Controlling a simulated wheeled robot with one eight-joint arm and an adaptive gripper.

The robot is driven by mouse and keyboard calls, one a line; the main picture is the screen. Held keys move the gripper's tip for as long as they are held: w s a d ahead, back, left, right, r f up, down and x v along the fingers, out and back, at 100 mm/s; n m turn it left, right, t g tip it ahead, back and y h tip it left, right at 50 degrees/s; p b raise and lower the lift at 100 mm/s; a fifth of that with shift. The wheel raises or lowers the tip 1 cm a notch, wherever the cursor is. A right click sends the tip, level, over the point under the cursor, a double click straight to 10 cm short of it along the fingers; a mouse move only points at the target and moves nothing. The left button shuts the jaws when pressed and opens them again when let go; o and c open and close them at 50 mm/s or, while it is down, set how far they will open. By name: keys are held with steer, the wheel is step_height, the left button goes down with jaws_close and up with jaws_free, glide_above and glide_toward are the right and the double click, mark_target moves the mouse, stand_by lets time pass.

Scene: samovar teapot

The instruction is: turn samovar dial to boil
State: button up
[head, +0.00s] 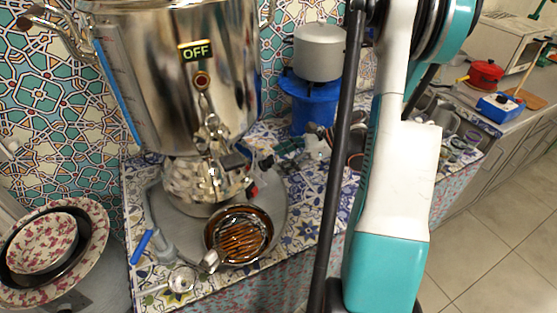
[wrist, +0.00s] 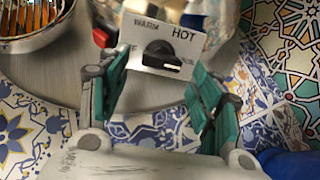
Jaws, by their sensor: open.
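The samovar (head: 170,95) is a large shiny metal urn at the left of the head view, and its small display (head: 195,50) reads OFF. In the wrist view, the dial (wrist: 158,52) is a black knob on a white plate (wrist: 192,50). WARM and HOT are readable on the plate; the labels at its left and right edges are partly hidden or unclear. A pale mark shows at the knob's lower right. My gripper (wrist: 158,72) is open, its two teal-padded fingers on either side of the knob, with no clear contact visible. I cannot make out the gripper in the head view.
A metal bowl with a coppery inside (head: 238,236) stands on a round grey tray (head: 155,212) below the samovar. Patterned bowls (head: 45,245) are at the left. A grey pot (head: 318,52) rests on a blue stand (head: 308,103) behind. A red pot (head: 485,74) is far right.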

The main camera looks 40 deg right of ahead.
steer(key=v, duration=1)
steer(key=shift+s, duration=0.15)
